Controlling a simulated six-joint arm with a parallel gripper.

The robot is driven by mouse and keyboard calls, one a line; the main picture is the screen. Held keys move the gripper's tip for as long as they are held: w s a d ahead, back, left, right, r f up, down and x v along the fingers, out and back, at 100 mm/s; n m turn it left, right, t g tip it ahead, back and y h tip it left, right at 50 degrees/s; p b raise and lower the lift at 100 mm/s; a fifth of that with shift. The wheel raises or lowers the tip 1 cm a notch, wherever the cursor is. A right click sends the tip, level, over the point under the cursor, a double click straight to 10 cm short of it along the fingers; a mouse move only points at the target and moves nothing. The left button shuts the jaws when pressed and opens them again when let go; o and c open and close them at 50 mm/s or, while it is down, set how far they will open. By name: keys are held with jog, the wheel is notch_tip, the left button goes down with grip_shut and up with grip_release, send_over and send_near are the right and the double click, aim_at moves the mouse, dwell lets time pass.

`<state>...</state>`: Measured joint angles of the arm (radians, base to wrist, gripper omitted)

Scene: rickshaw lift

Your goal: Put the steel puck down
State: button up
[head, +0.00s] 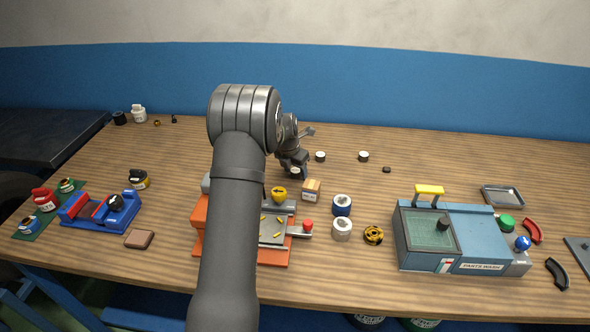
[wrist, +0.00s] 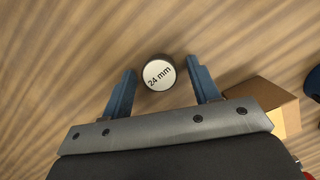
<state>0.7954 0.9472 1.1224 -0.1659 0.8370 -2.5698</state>
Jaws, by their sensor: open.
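A round puck (wrist: 158,73) with a white top marked "24 mm" and a dark side stands upright on the wooden table. In the wrist view it sits between the tips of my gripper (wrist: 162,70), with a gap showing on both sides. My gripper is open. In the head view my gripper (head: 298,165) is low over the table behind the orange fixture, and the same puck (head: 295,171) shows just under it. The label does not tell whether it is the steel one.
Two similar white-topped pucks (head: 320,156) (head: 363,156) stand to the right. A cardboard box (wrist: 262,100) is close to the right finger; it also shows in the head view (head: 311,190). A blue parts washer (head: 480,232) stands farther right. The table behind is mostly clear.

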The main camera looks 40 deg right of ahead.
aim_at(297, 169)
jog(key=w+v, duration=0.1)
jog(key=v, duration=1.1)
jog(key=shift+s+r, duration=0.25)
jog(key=shift+s, duration=0.2)
jog(key=shift+f, duration=0.15)
jog(key=x, duration=1.1)
jog(key=shift+f, duration=0.2)
jog(key=shift+d+f, duration=0.2)
jog(key=shift+r, duration=1.7)
